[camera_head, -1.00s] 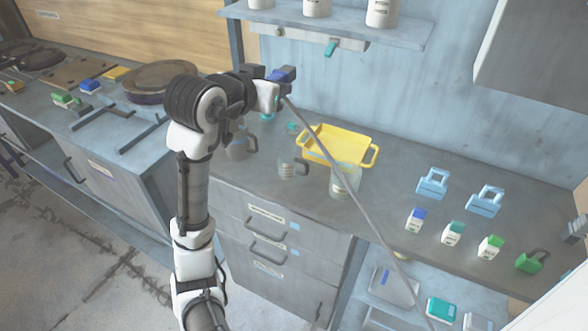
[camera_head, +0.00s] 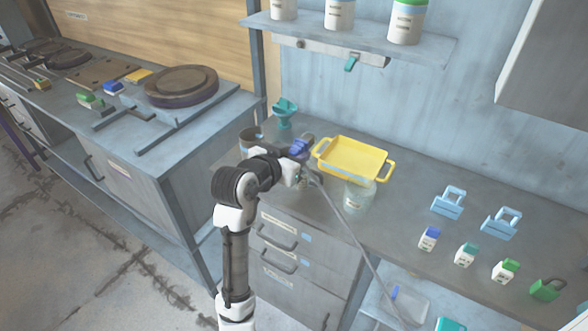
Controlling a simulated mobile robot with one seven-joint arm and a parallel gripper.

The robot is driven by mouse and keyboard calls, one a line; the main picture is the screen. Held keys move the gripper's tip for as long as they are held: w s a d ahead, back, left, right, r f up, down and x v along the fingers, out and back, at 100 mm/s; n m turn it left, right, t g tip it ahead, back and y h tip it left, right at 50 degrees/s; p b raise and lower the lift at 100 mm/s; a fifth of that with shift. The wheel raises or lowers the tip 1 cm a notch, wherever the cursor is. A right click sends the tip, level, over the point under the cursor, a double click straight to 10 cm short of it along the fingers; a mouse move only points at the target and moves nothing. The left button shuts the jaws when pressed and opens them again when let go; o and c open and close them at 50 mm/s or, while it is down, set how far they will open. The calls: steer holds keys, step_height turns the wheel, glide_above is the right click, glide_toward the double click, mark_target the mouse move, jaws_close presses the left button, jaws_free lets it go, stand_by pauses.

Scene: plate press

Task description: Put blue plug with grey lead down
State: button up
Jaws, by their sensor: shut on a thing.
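My gripper (camera_head: 303,158) is shut on the blue plug (camera_head: 299,147), low over the counter and just left of the yellow tray. Only part of the plug shows past the dark jaws. Its grey lead (camera_head: 350,226) runs from beside the gripper down to the right, across the counter's front edge toward the lower shelf. I cannot tell whether the plug touches the counter (camera_head: 405,206).
A yellow tray (camera_head: 325,163) and a glass jar (camera_head: 358,196) stand right of my gripper. A brown jug (camera_head: 248,139) and a teal stand (camera_head: 285,112) are behind on the left. Blue holders (camera_head: 448,205) and small blocks (camera_head: 429,239) are farther right.

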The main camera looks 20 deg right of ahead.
step_height(320, 180, down, 5)
steer(key=shift+f, duration=0.1)
stand_by(0.3)
steer(key=shift+f, duration=0.15)
steer(key=shift+f+b, duration=0.3)
steer(key=shift+f, duration=0.1)
steer(key=o, duration=1)
steer(key=shift+r, duration=0.1)
